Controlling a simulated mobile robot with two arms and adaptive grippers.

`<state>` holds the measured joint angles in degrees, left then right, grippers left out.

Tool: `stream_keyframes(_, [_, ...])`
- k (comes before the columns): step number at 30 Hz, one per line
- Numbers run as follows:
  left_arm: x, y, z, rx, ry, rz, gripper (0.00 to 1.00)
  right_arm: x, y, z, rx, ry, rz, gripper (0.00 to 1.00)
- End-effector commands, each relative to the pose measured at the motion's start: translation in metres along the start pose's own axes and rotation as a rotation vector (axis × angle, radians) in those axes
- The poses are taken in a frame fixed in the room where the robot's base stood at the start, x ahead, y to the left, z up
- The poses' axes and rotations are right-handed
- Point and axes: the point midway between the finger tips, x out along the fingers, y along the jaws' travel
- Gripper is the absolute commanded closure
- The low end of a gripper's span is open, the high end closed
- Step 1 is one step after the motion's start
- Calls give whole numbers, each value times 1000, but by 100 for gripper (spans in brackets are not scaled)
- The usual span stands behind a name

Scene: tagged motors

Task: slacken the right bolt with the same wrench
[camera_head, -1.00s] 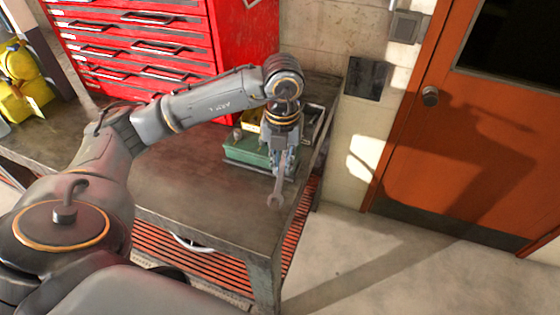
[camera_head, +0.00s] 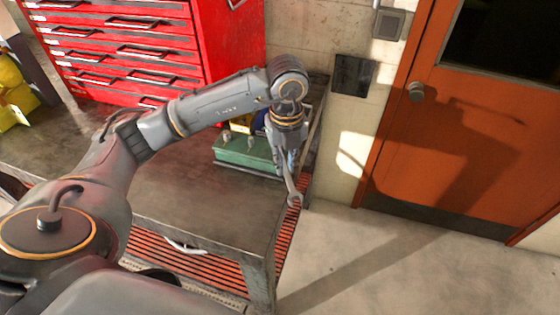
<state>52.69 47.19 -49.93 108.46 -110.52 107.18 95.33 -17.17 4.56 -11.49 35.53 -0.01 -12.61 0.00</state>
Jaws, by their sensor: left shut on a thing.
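My left gripper (camera_head: 286,158) is shut on a grey wrench (camera_head: 294,191) and holds it pointing down near the bench's right edge. The wrench's open end (camera_head: 295,200) hangs lowest, beside the front right of a green motor box (camera_head: 240,152). The box sits on the bench (camera_head: 195,195), partly hidden behind my left gripper and forearm. I cannot make out the right bolt; it is too small or hidden. My right gripper is not in view.
A red tool cabinet (camera_head: 205,40) stands at the back left of the bench. Yellow objects (camera_head: 12,90) lie at the far left. An orange door (camera_head: 450,130) is at the right. The front middle of the bench and the floor (camera_head: 380,260) are clear.

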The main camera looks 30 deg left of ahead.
Motion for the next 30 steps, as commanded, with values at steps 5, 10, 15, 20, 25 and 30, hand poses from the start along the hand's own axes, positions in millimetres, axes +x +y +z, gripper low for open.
stream_keyframes(5, [-1, -3, 0, -28, -2, -4, 100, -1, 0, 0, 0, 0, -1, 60])
stream_keyframes(10, [-1, -3, 0, -29, -2, -4, 100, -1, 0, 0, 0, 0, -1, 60])
stream_keyframes(15, [-2, -12, 1, -120, -1, -5, 100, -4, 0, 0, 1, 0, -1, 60])
stream_keyframes(20, [-2, -19, 2, -210, -1, -5, 100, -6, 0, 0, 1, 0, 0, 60])
stream_keyframes(25, [-1, -20, 3, -224, -2, -5, 100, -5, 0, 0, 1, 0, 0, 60])
stream_keyframes(30, [-1, -21, 3, -231, -2, -5, 100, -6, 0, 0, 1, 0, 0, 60])
